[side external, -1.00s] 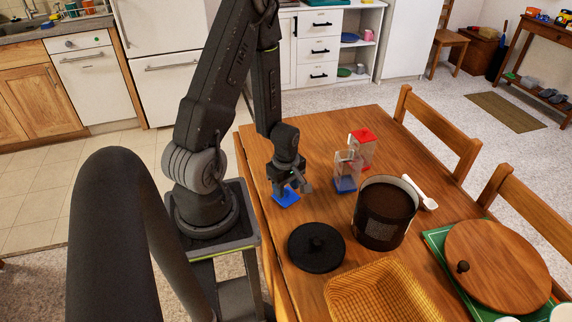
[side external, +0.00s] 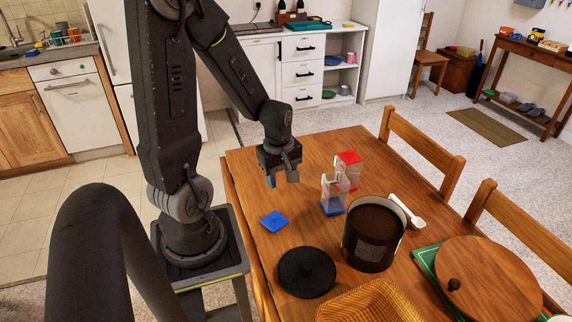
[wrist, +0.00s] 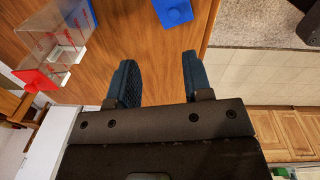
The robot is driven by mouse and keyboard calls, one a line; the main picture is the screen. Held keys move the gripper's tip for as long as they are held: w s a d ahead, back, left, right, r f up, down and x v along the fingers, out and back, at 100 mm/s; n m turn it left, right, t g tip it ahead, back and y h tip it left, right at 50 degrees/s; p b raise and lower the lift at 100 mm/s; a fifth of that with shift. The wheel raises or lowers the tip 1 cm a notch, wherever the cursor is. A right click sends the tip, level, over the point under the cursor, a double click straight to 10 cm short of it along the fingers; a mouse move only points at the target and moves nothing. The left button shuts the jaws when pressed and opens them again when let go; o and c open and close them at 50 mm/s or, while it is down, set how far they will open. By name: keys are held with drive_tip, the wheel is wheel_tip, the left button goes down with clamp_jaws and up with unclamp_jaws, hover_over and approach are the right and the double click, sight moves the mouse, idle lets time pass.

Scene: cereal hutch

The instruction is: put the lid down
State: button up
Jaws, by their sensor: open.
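The blue square lid (side external: 273,221) lies flat on the wooden table, near its left edge.
Bare table surrounds the blue lid.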

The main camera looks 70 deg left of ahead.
drive_tip(key=s+d+r+m+t, duration=0.2)
drive_tip(key=d+r+m+t, duration=0.3)
drive_tip(key=d+r+m, duration=1.1)
wheel_tip(320, 180, up, 2)
drive_tip(key=m, duration=0.3)
drive_tip(key=shift+s+d+r+m, duration=0.15)
drive_tip(key=shift+r+m, duration=0.05)
drive_tip(key=shift+m, duration=0.2)
